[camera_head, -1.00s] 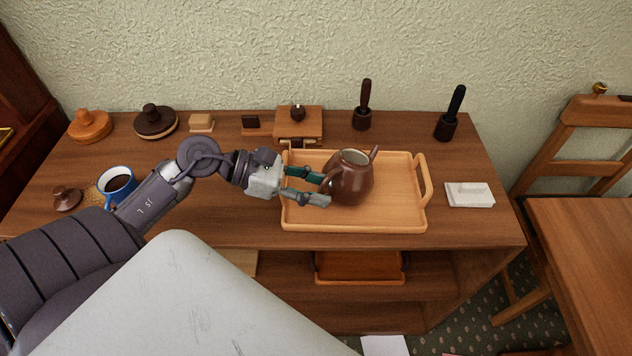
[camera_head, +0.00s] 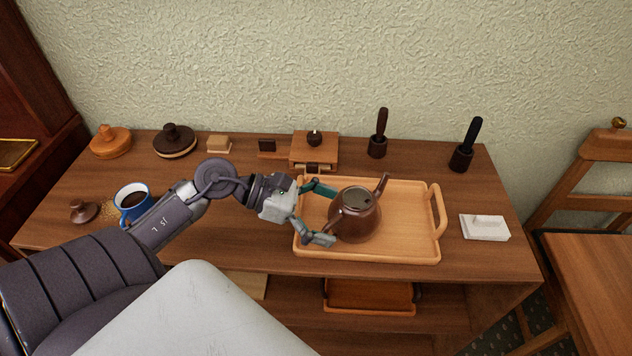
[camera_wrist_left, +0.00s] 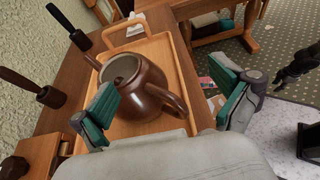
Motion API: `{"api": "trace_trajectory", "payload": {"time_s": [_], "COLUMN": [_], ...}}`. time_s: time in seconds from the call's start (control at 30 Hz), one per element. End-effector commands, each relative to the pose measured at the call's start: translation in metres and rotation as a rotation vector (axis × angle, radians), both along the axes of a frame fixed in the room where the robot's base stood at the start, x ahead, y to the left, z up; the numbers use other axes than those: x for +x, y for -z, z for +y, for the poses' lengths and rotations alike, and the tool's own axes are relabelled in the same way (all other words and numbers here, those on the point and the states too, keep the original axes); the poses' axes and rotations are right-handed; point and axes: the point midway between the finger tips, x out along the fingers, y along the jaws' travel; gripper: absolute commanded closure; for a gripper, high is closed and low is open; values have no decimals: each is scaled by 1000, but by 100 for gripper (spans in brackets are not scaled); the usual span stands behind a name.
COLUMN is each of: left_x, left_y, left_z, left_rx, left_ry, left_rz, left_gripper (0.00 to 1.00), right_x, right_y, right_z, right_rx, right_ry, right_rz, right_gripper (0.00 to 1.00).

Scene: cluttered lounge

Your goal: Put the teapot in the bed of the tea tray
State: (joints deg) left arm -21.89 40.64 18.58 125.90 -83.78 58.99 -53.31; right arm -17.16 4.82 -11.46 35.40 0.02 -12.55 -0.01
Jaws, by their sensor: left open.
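The brown teapot (camera_head: 362,222) stands on the bed of the light wooden tea tray (camera_head: 411,250), near its middle. Its spout points to the back right and its handle faces my left gripper. My left gripper (camera_head: 318,215) is open at the left part of the tray, with its fingers spread on either side of the handle. In the left wrist view the teapot (camera_wrist_left: 137,90) shows its open top, and its handle lies between the spread teal fingers (camera_wrist_left: 165,108) with clear gaps. The tray's far handle (camera_wrist_left: 125,30) shows behind it.
A blue mug (camera_head: 131,207) and a small brown lid (camera_head: 83,211) stand at the left of the cabinet top. A white block (camera_head: 484,227) lies right of the tray.

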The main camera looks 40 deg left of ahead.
Motion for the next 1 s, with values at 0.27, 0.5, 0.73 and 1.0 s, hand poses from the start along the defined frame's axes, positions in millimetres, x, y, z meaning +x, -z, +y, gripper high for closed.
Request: {"api": "trace_trajectory", "payload": {"time_s": [0.27,0.5,0.73,1.0], "left_x": [-11,-37,-56,-62], "left_y": [-7,-27,-41,-46], "left_z": [17,57,85,93], "left_rx": [3,1,1,0], "left_ry": [-1,-4,-2,0], "left_rz": [3,2,1,0], "left_gripper": [0,0,0,0], "right_x": [0,0,0,0], "right_y": [0,0,0,0], "right_z": [2,3,3,4], "right_rx": [3,3,4,4], "right_ry": [1,1,1,1], "right_rz": [0,0,0,-1], "right_gripper": [60,60,60,60]}}
